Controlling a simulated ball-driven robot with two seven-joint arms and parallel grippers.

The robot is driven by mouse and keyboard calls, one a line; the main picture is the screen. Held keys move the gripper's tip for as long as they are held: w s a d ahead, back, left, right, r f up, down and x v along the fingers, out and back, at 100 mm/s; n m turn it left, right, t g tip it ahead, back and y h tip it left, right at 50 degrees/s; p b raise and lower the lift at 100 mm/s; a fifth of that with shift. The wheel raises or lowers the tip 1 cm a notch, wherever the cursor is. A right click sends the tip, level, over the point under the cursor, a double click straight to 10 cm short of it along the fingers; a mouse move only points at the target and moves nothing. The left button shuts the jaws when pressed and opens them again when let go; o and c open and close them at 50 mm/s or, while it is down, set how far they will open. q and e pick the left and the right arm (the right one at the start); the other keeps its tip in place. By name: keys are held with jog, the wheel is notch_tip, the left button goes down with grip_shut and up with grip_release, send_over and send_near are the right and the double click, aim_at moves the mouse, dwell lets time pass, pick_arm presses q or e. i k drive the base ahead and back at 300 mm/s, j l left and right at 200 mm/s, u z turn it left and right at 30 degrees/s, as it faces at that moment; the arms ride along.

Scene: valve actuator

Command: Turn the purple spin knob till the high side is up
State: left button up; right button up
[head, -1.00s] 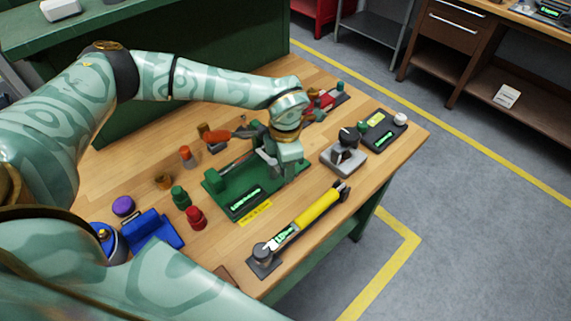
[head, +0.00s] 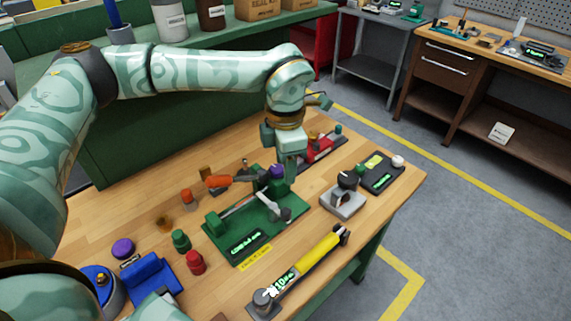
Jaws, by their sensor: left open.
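A purple knob (head: 277,171) shows at the back of the green fixture (head: 247,229), partly hidden by my left gripper. A second purple round piece (head: 123,248) lies at the left of the table, behind the blue block. I cannot tell from the view which one is the spin knob, or which side of it is high. My left gripper (head: 290,180) is open and points down over the back right part of the green fixture, close to the first purple knob. I cannot tell whether it touches it. My right gripper is out of view.
An orange-handled tool (head: 218,182) lies behind the fixture. Red (head: 195,263) and green (head: 181,241) knobs stand to its left. A yellow-bodied tool (head: 316,256) lies in front. A grey joystick box (head: 343,202) and a dark panel (head: 380,173) stand to the right.

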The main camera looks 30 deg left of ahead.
aim_at(277, 170)
jog(key=k+l, duration=0.7)
jog(key=k, duration=0.2)
